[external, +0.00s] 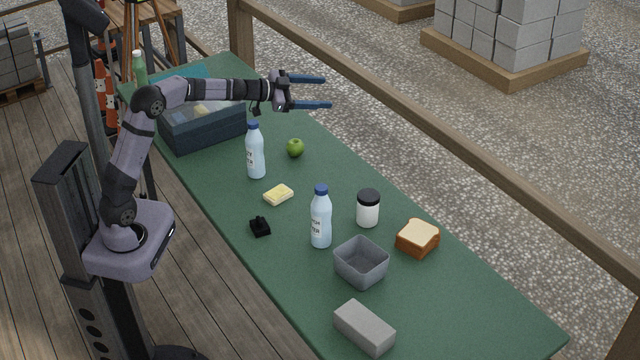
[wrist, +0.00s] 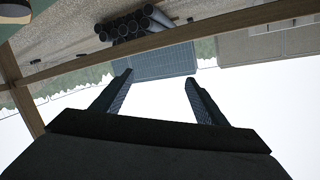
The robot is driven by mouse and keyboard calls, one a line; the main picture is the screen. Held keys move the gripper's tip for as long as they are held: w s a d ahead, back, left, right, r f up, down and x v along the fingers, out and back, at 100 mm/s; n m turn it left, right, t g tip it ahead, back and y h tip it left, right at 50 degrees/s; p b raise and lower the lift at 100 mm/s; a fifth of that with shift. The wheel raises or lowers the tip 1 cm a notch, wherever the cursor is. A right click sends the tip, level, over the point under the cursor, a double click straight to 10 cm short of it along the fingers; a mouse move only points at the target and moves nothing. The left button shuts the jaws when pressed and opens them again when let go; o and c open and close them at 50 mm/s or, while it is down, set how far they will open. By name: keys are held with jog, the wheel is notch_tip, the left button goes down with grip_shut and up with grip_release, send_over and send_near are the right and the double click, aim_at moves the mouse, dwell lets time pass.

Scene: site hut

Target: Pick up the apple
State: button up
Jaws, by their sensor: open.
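A green apple (external: 295,148) sits on the green table (external: 225,220), right of a white bottle with a blue cap (external: 255,152). My gripper (external: 328,91) is open and empty, held high above the far part of the table with its blue fingers pointing right. It is above the apple in the picture and apart from it. In the wrist view my two fingers (wrist: 158,92) are spread apart, with nothing between them. The apple does not show in the wrist view.
Nearby stand a dark blue bin (external: 205,130), a yellow sponge (external: 278,195), a small black object (external: 260,227), a second bottle (external: 320,220), a white jar (external: 367,210), bread (external: 418,238), a grey container (external: 361,265) and a grey block (external: 364,328). A wooden rail (external: 400,125) runs beyond the table.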

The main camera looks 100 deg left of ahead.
jog(key=s+a+f+m+h+b, duration=0.1)
jog(key=s+a+f+h+b, duration=0.15)
jog(key=s+f, duration=0.5)
jog(key=s+a+f+m+h+b, duration=0.15)
jog(key=s+a+f, duration=0.3)
jog(key=s, duration=0.65)
jog(key=h, duration=0.1)
send_near(289, 143)
jog(key=x, duration=0.2)
jog(key=shift+w+a, duration=0.2)
jog(key=shift+w, duration=0.05)
jog(key=shift+f, duration=0.5)
jog(key=shift+p+x, duration=0.6)
jog(key=shift+x, duration=3.1)
jog(key=shift+d, duration=0.15)
jog(key=c, duration=1.2)
